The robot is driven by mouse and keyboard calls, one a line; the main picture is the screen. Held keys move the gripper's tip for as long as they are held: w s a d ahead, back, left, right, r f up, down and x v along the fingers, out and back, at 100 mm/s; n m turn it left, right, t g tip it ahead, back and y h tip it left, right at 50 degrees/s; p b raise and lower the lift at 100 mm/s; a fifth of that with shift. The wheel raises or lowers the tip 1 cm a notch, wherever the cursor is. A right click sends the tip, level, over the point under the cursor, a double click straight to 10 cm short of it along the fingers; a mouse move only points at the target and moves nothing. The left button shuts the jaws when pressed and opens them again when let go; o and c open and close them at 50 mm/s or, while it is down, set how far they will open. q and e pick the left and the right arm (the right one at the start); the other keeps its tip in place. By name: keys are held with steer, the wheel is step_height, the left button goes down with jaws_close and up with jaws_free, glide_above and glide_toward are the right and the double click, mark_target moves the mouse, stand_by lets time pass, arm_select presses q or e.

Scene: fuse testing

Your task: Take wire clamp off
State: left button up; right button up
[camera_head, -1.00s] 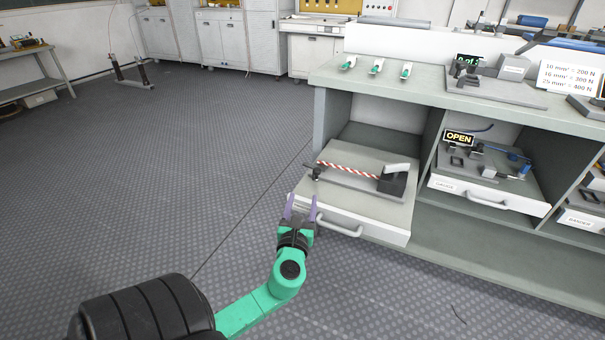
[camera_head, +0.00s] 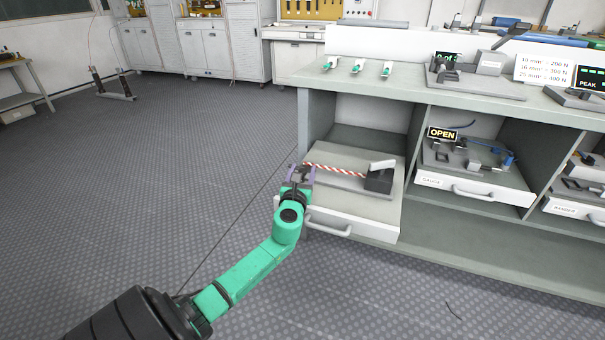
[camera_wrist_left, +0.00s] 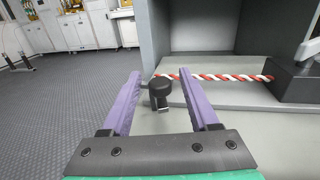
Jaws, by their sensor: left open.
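A red-and-white striped wire (camera_head: 332,170) runs across a grey fixture on the pulled-out drawer. Its right end meets a black block (camera_head: 378,181) with a light lever on top. In the left wrist view, a dark round knob (camera_wrist_left: 160,88) stands at the wire's left end; I take it to be part of the wire clamp. My left gripper (camera_head: 301,174) is open, at the drawer's left side. In the wrist view its two purple fingers (camera_wrist_left: 159,79) stand either side of the knob, with gaps on both sides. In the head view the gripper largely hides the knob. My right gripper is not in view.
The drawer (camera_head: 370,215) sticks out of a grey bench (camera_head: 465,100), with a compartment wall to its left. A neighbouring drawer (camera_head: 470,188) holds a device with an OPEN sign (camera_head: 442,133). Several small green-tipped items stand on the bench top.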

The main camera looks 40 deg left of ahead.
arm_select(q)
steer(key=shift+c, duration=0.3)
jaws_close()
steer(key=shift+d, duration=0.1)
steer(key=shift+w+d+r+n+g+y+p, duration=0.1)
steer(key=shift+n+g+y+p, duration=0.2)
steer(key=shift+n+y, duration=0.1)
steer(key=shift+w+d+r+n+g+y+p, duration=0.1)
steer(key=shift+n+g+y+p, duration=0.1)
steer(key=shift+n+y+p, duration=0.15)
steer(key=shift+f, duration=0.15)
steer(key=shift+o, duration=0.3)
jaws_free()
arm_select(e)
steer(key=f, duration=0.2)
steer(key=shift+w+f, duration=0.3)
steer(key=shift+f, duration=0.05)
